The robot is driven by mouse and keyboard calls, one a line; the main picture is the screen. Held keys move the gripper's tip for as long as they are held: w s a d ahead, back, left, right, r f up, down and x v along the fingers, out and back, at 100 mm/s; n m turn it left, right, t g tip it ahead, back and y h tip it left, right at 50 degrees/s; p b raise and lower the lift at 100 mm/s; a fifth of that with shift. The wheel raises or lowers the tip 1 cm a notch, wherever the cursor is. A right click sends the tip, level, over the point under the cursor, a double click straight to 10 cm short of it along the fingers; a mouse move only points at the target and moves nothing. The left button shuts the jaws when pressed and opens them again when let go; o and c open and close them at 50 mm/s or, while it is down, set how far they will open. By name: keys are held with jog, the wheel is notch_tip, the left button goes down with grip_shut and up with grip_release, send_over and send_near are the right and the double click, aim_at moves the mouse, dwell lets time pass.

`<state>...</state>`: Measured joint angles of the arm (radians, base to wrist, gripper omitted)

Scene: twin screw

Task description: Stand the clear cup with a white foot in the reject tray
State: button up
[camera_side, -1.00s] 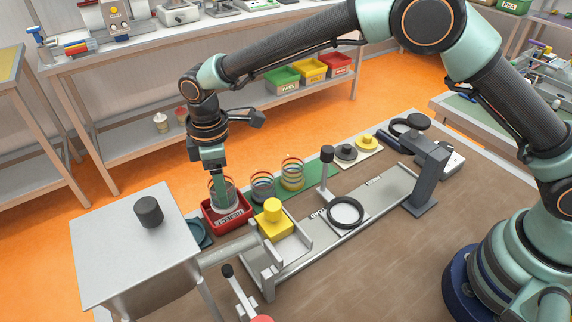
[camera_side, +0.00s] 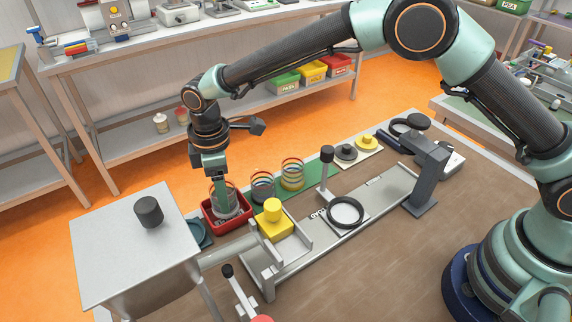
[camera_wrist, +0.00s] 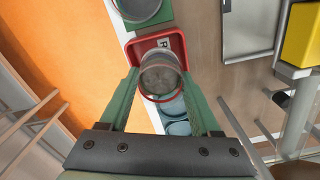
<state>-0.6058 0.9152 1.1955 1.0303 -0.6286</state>
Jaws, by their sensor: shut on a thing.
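The clear cup (camera_side: 226,203) has coloured bands and a pale lower end; its foot is hard to make out. It stands upright within the red reject tray (camera_side: 207,221). My gripper (camera_side: 223,190) comes down from above and is shut on the cup's sides. In the wrist view the cup (camera_wrist: 161,76) lies between the two green fingers of my gripper (camera_wrist: 162,85), over the red tray (camera_wrist: 177,40). The cup's base looks low in the tray, but I cannot tell whether it touches the floor.
Two similar banded cups (camera_side: 262,187) (camera_side: 292,174) stand on the green mat (camera_side: 317,176) right of the tray. A yellow block (camera_side: 275,224) sits on the metal rail near the tray. Blue-green round pieces (camera_side: 197,234) lie left of the tray.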

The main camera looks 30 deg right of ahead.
jog(key=shift+f, duration=1.05)
dwell(0.4)
jog(key=o, duration=1.5)
jog(key=shift+c, duration=0.2)
jog(key=shift+s+f, duration=0.1)
jog(key=shift+s, duration=0.1)
jog(key=shift+c, duration=0.8)
jog(key=shift+o, duration=0.4)
